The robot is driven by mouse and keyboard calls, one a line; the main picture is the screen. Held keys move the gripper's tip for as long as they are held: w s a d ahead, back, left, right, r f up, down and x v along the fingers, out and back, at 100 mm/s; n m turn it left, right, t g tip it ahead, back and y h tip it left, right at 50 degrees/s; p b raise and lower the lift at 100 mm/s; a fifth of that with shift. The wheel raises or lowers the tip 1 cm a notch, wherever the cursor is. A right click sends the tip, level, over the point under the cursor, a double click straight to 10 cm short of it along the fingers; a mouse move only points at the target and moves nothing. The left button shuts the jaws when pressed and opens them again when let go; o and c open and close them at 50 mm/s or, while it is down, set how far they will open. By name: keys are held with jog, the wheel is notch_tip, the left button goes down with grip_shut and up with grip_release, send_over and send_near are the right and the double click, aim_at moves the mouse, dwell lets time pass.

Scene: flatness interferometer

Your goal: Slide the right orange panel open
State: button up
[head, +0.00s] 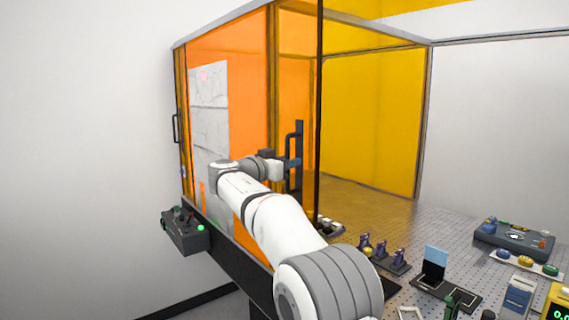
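The right orange panel (293,88) is a translucent sheet in the head view, with a dark vertical edge on its right. Its dark upright handle (299,140) stands near that edge. My gripper (290,163) is at the handle, at about its mid-height, and overlaps it in the picture. The fingers are small and dark against the handle, so I cannot tell whether they are closed on it. The left orange panel (250,85) is beside it, with its own dark handle (175,128) at the far left. To the right of the dark edge I see into the enclosure without an orange sheet in front.
A perforated table (400,225) carries several small purple mounts (382,250), a dark stand with a blue plate (435,262), and a dark control unit (515,237). A control box (185,232) with a green light sticks out at the left. My arm crosses the front edge.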

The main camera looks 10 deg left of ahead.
jog(key=b+v, duration=0.2)
jog(key=v, duration=0.5)
jog(key=shift+s+a, duration=0.1)
jog(key=shift+s, duration=0.05)
jog(key=s+d+f+n+g+y, duration=0.2)
jog(key=s+d+f+g, duration=0.35)
jog(key=d, duration=0.65)
jog(key=s+d+f+n+g+y, duration=0.1)
jog(key=s+d+f+n+g, duration=0.15)
jog(key=s+d+f, duration=0.65)
jog(key=s+d+f+n+g+y, duration=0.1)
jog(key=s+d+f+g+y, duration=0.1)
jog(key=s+f, duration=0.6)
jog(key=s+d+f+n+g+y, duration=0.1)
jog(key=s+d+f+g+y, duration=0.1)
jog(key=s+d+f+y, duration=0.3)
jog(key=s+d+f, duration=0.1)
jog(key=s+f, duration=0.3)
jog(key=s, duration=0.6)
jog(key=shift+s, duration=0.4)
